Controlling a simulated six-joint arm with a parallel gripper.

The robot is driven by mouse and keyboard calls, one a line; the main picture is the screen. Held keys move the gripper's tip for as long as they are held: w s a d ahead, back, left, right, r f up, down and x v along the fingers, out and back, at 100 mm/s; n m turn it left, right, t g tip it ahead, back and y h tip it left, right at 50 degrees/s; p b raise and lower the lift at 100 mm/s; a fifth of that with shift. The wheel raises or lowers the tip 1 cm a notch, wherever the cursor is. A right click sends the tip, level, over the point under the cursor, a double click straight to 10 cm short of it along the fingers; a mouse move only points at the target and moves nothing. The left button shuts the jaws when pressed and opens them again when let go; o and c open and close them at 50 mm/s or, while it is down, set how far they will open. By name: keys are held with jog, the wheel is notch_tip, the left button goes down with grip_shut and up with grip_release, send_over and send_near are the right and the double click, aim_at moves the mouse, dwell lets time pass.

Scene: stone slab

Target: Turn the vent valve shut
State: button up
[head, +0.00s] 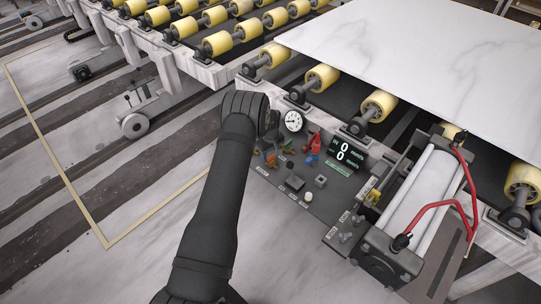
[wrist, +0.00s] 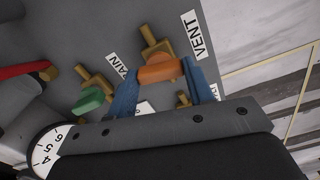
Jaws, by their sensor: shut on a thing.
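The vent valve shows in the wrist view, with an orange handle (wrist: 160,73) on a brass body beside the VENT label (wrist: 193,34). My gripper (wrist: 161,68) has its two blue fingers on either side of the orange handle and is shut on it. The handle lies roughly crosswise between the fingertips. In the head view, my dark arm reaches over the left end of the control panel (head: 325,203), and a small orange handle (head: 271,160) shows beside it. The fingers are hard to make out there.
A green-handled valve (wrist: 89,100) sits close to my left finger, by a partly hidden label. A dial gauge (head: 293,121), a red handle (head: 306,140), a digital display (head: 350,157) and a cylinder with red hoses (head: 412,205) are to the right. A stone slab (head: 430,70) lies on rollers behind.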

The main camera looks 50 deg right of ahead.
aim_at(271, 156)
jog(key=shift+n, duration=1.1)
jog(key=o, duration=1)
notch_tip(271, 156, up, 18)
jog(key=shift+f, duration=0.25)
jog(key=shift+f, duration=0.1)
notch_tip(271, 156, down, 17)
jog(key=shift+f, duration=0.15)
dwell(0.3)
